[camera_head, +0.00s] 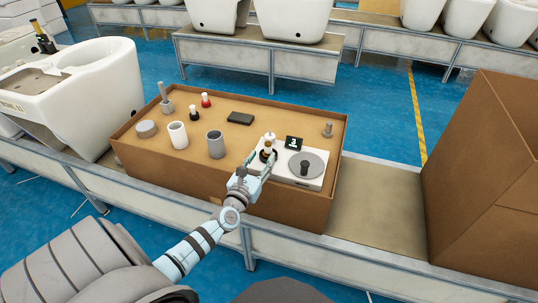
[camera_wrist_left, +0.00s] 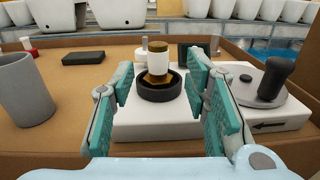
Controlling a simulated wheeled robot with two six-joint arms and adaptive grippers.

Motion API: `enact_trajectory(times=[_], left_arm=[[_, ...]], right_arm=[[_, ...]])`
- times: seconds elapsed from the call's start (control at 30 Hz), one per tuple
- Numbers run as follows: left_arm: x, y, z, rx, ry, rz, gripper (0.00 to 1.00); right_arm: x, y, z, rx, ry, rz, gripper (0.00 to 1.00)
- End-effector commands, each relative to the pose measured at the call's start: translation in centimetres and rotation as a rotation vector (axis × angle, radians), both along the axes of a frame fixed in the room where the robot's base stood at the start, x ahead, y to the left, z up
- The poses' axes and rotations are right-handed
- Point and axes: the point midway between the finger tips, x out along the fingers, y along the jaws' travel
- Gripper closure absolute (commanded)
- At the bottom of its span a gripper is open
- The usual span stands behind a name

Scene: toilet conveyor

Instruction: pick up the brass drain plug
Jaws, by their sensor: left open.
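My right gripper is not in view.
The white device (camera_head: 310,182) carries a grey disc with a black knob and a small dark display (camera_head: 293,142). Grey cup (camera_head: 215,145), white cup (camera_head: 178,135) and black block (camera_head: 240,118) stand on the cardboard tray (camera_head: 130,166). A large cardboard box (camera_head: 465,200) stands right.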

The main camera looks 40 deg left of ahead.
Motion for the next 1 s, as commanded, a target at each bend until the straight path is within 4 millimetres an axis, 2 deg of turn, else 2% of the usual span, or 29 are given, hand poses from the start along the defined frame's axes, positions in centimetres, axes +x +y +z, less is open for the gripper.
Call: enact_trajectory(times=[0.4, 0.67, 0.9, 0.93, 1.0], left_arm=[[6.3, 2.0, 0.2, 0.002, 0.002, 0.000, 0.58], [6.9, 2.1, 0.4, 0.003, 0.005, -0.002, 0.58], [6.9, 2.1, 0.4, 0.003, 0.005, -0.002, 0.96], [6.9, 2.1, 0.4, 0.003, 0.005, -0.002, 1.00], [6.9, 2.1, 0.4, 0.003, 0.005, -0.002, 1.00]], right_arm=[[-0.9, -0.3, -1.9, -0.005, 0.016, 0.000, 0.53], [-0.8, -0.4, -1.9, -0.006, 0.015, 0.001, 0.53], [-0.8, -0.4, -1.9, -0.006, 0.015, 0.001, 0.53], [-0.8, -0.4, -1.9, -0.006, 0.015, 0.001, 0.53], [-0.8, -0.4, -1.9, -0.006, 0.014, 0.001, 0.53]])
